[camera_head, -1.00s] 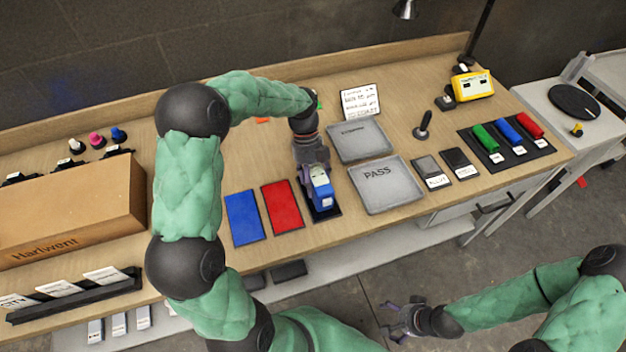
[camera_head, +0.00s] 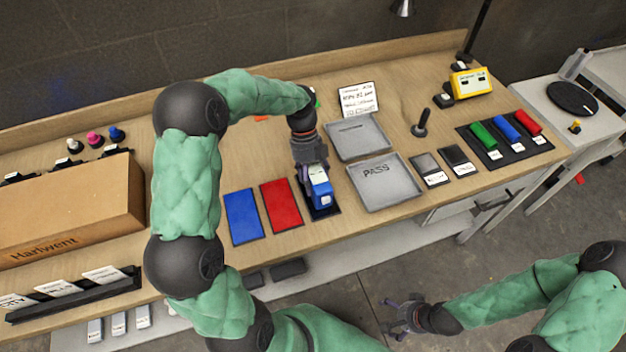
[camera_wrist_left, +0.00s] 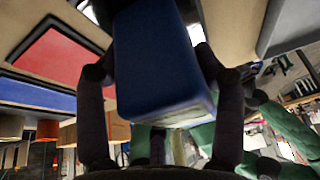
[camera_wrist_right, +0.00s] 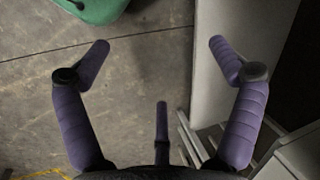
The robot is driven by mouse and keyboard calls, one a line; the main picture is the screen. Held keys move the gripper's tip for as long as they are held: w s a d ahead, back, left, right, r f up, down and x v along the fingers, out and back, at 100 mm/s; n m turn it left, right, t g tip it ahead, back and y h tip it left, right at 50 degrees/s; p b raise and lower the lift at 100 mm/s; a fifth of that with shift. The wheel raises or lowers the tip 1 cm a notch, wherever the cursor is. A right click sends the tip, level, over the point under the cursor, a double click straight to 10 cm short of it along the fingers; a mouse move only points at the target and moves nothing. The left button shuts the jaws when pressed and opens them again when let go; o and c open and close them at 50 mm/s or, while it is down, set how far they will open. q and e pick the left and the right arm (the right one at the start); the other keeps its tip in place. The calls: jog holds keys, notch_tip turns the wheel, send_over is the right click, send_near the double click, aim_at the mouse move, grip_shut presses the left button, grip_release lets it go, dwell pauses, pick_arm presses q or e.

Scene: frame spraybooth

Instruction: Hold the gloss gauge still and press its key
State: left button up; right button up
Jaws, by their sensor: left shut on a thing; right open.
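The gloss gauge (camera_head: 319,190) is a blue block with a pale top face, standing on a dark mat (camera_head: 324,211) near the front of the bench. My left gripper (camera_head: 311,172) is shut on it, coming from behind. In the left wrist view the gauge's blue body (camera_wrist_left: 160,65) sits between the two fingers (camera_wrist_left: 160,95). The key cannot be made out. My right gripper (camera_head: 392,316) is open and empty, in front of the bench and over the floor. In the right wrist view its fingers (camera_wrist_right: 155,60) are spread with only floor between them.
Blue (camera_head: 244,217) and red (camera_head: 281,204) panels lie left of the gauge. The grey PASS tray (camera_head: 384,204) is close on its right, with another grey tray (camera_head: 378,150) behind. A cardboard box (camera_head: 70,208) stands at left.

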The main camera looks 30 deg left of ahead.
jog(key=shift+w+r, duration=0.1)
jog(key=shift+w, duration=0.05)
jog(key=c, duration=0.8)
jog(key=shift+m+t, duration=0.3)
jog(key=shift+t, duration=0.3)
jog(key=w+a+r, duration=0.2)
jog(key=w+r, duration=0.1)
jog(key=shift+w+a+r, duration=0.15)
jog(key=shift+w+r, duration=0.05)
jog(key=shift+r, duration=0.05)
grip_shut()
jog(key=w+a+r+m+t, duration=0.1)
jog(key=a+r, duration=0.4)
jog(key=r, duration=0.1)
jog(key=w+a+r+m+t+y, duration=0.1)
jog(key=w+a+r+t, duration=0.1)
jog(key=a+r, duration=0.2)
jog(key=w+a+r+m+t+y, duration=0.1)
jog(key=a+r, duration=0.4)
jog(key=r, duration=0.3)
jog(key=shift+w+a+r, duration=0.3)
jog(key=shift+w+r, duration=0.05)
jog(key=m+t+y, duration=0.2)
jog(key=y, duration=0.1)
send_near(327, 203)
jog(key=shift+x, duration=2.85)
